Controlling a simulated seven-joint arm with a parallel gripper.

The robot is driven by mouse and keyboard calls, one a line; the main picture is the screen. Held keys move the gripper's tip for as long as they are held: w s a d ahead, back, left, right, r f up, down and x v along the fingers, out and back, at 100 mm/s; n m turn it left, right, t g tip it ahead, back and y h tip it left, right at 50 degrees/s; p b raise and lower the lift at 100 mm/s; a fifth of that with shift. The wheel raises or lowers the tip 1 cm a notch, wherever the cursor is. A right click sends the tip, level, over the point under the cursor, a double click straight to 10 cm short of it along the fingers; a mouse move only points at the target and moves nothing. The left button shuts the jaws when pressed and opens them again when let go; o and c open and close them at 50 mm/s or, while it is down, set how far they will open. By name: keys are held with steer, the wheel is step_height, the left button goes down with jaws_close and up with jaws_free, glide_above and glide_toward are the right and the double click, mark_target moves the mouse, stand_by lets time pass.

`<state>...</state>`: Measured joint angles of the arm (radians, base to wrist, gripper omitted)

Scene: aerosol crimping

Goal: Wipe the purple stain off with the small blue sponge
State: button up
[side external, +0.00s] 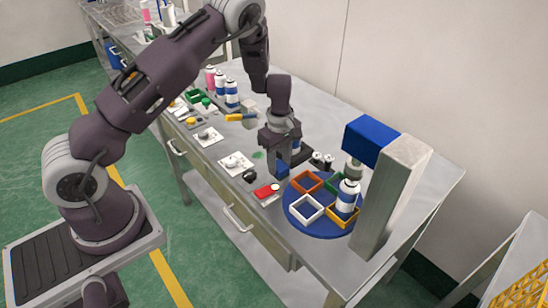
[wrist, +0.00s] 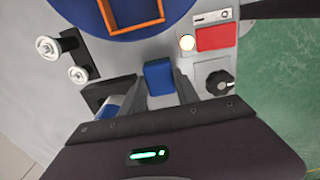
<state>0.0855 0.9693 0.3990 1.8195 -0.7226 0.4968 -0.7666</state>
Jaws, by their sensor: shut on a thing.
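My gripper (side external: 282,166) points down over the metal table, just left of the round blue turntable. It is shut on the small blue sponge (side external: 282,172). In the wrist view the sponge (wrist: 159,77) sits between the two fingertips (wrist: 161,95). The sponge is close to the table top; I cannot tell if it touches. I cannot make out the purple stain in either view; my gripper may hide it. A faint green patch (side external: 257,155) shows on the table left of my gripper.
The blue turntable (side external: 292,212) carries coloured square frames and a can under the press column (side external: 390,195). A red-topped control box (side external: 266,191) and black knob (wrist: 220,83) are near my gripper. White-knobbed fittings (wrist: 50,47) stand on its other side. Several cans (side external: 231,94) stand farther back.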

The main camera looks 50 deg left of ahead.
steer(key=shift+d, duration=0.4)
steer(key=shift+a, duration=3.2)
steer(key=shift+s+f, duration=0.1)
steer(key=shift+d, duration=3.2)
steer(key=shift+a+f, duration=0.15)
steer(key=shift+a, duration=1.7)
jaws_close()
steer(key=shift+a, duration=1.45)
step_height(320, 180, up, 6)
steer(key=shift+d+r, duration=0.2)
